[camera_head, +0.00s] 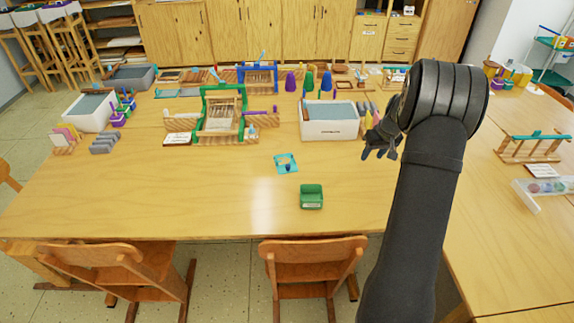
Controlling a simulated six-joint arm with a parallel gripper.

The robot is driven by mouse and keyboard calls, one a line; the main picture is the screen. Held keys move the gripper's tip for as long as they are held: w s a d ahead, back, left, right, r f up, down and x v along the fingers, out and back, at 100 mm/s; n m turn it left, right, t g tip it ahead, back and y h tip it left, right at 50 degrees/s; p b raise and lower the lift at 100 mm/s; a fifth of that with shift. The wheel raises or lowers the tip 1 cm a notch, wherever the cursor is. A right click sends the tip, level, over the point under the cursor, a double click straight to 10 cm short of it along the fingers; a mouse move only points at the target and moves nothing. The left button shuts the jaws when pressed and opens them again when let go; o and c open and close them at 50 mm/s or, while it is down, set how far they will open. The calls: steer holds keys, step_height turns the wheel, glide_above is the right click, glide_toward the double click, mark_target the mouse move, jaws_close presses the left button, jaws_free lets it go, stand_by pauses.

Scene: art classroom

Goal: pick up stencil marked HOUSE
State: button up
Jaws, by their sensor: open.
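A flat teal piece (286,163) with a dark shape in its middle lies on the wooden table, in front of the white bin. It looks like a stencil, but no HOUSE marking is legible on it at this size. My gripper (372,149) hangs at the end of my arm, above the table to the right of the teal piece and apart from it. It is open, and I see nothing held in it. My arm hides part of the table's right side.
A small green box (311,197) stands in front of the teal piece. A white bin (330,130) with grey-blue fill and a green-framed loom (221,112) stand behind. The table's front left is clear. Chairs (314,262) stand at the front edge.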

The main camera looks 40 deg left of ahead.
steer(key=s+a+r+n+y, duration=0.1)
steer(key=s+a+n, duration=0.1)
steer(key=s+a, duration=0.35)
steer(key=s+a+r+n+g, duration=0.1)
steer(key=s+a, duration=0.1)
steer(key=a, duration=0.6)
steer(key=s+a+r+n+y, duration=0.1)
steer(key=s+a+n, duration=0.15)
steer(key=a, duration=0.35)
glide_toward(288, 165)
steer(key=x, duration=0.2)
steer(key=shift+w+a+f, duration=0.1)
steer(key=shift+a+f, duration=0.05)
steer(key=shift+f, duration=0.15)
steer(key=shift+x, duration=2.95)
jaws_close()
